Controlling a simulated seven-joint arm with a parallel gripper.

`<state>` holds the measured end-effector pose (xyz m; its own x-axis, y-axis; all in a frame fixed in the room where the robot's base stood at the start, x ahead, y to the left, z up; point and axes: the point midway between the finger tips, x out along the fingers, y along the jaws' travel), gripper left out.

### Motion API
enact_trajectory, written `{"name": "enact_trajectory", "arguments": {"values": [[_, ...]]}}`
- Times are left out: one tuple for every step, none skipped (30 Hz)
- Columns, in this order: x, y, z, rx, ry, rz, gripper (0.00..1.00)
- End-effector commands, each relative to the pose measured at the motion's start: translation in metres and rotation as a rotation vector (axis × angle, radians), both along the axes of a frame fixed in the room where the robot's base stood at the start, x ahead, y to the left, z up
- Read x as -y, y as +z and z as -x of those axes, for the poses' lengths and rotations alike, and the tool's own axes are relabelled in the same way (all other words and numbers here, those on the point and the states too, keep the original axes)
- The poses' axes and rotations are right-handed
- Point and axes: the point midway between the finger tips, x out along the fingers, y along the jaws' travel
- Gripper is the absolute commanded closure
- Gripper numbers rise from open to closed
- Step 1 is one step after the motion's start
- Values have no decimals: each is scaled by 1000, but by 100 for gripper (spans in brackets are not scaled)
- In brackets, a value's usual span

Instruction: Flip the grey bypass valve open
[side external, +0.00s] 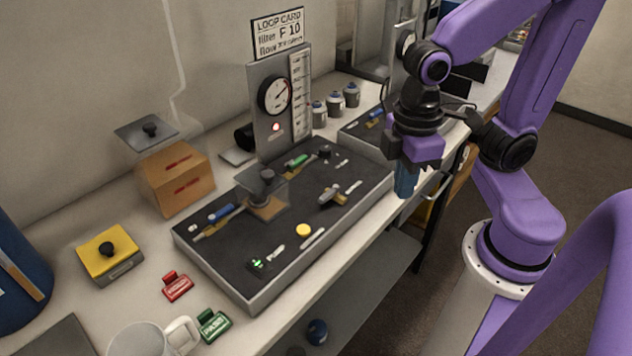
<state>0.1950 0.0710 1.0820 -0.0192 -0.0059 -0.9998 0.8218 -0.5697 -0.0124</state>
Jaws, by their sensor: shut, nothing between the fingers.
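The grey valve (331,195) sits on the right front part of the dark panel (240,272), with a brassy body and a short grey handle. Its exact handle angle is hard to tell at this size. My gripper (405,190) points down with blue fingers closed and empty. It appears to the right of the grey valve and apart from it, near the bench's front edge.
A clear cover with a dark knob (267,175) stands mid-panel. Blue (221,212) and green (297,160) handles and a yellow button (303,230) are also on the panel. A gauge board (268,122) rises behind.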

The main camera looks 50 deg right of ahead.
Motion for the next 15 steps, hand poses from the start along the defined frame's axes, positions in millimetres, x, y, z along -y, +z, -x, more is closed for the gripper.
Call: {"name": "enact_trajectory", "arguments": {"values": [[-6, 2, -12, -11, -44, 11, 100], [-9, 4, -18, -18, -69, 18, 100], [-13, 6, -28, -27, -104, 26, 100], [-16, 7, -34, -35, -130, 33, 100], [-18, 8, -41, -43, -157, 40, 100], [-22, 10, -50, -53, -190, 48, 100], [-24, 11, -57, -60, -216, 53, 100], [-26, 12, -65, -68, -242, 59, 100], [-29, 13, -74, -79, -277, 67, 100], [-31, 13, -81, -86, -302, 71, 100], [-33, 14, -88, -95, -327, 78, 100], [-35, 15, -98, -105, -361, 85, 100], [-36, 15, -105, -113, -386, 90, 100], [-37, 15, -112, -121, -412, 95, 100], [-39, 16, -122, -132, -444, 103, 100]]}}
